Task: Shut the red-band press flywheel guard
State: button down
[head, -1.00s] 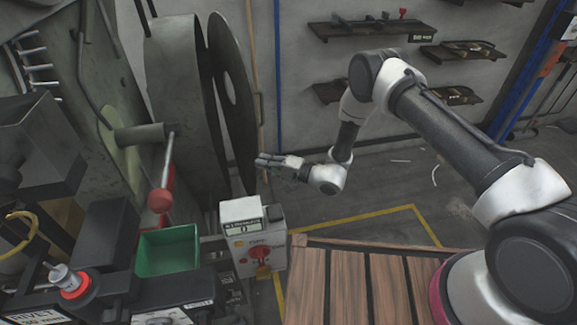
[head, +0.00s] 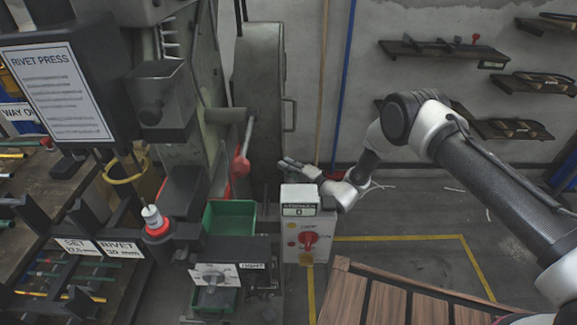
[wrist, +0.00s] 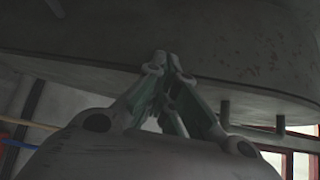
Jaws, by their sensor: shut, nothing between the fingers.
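The press's flywheel guard (head: 262,105) is a tall grey-green housing right of the press column, seen nearly edge-on. A bar handle (head: 290,115) stands out from its right side. No open gap shows between cover and housing from here, though the far side is hidden. My gripper (head: 286,163) is shut and empty, low beside the guard's right side. In the wrist view its closed fingertips (wrist: 166,66) are in front of a large dark grey curved-edged surface (wrist: 200,35); whether they touch it is unclear.
A control box (head: 308,235) with a red switch stands just below my gripper. A red-knobbed lever (head: 240,165) and a green bin (head: 229,218) are left of it. A wooden slatted surface (head: 385,300) lies in front. Floor to the right is open.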

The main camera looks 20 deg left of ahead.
jog(key=shift+s+a+r, duration=0.1)
jog(key=shift+s+a, duration=0.15)
jog(key=v, duration=1.2)
jog(key=s+d+r+n+g+y, duration=0.1)
jog(key=d+r+n+g, duration=0.15)
jog(key=r, duration=0.65)
jog(key=d+r+n+g, duration=0.1)
jog(key=r+g, duration=0.2)
jog(key=r, duration=0.5)
jog(key=s+d+r+n+g+h, duration=0.1)
jog(key=s+d+r+g, duration=0.1)
jog(key=s+d+r, duration=0.3)
jog(key=s+d+r+n+g+h, duration=0.1)
jog(key=d+r+n+g, duration=0.1)
jog(key=r, duration=0.4)
jog(key=s+d+r+t+h, duration=0.2)
jog(key=s+d+r+h, duration=0.2)
jog(key=d, duration=1)
jog(key=s+d+r+m+t+h, duration=0.1)
jog(key=s+d+r+h, duration=0.4)
jog(key=d, duration=1)
jog(key=s+d+r+t+h, duration=0.3)
jog(key=s+d+r+h, duration=0.2)
jog(key=s+d, duration=0.4)
jog(key=d+h, duration=0.1)
jog(key=d, duration=0.4)
jog(key=shift+s+d+m+t+h, duration=0.15)
jog(key=shift+m+t+h, duration=0.15)
jog(key=shift+m+t, duration=0.05)
jog(key=shift+r, duration=0.1)
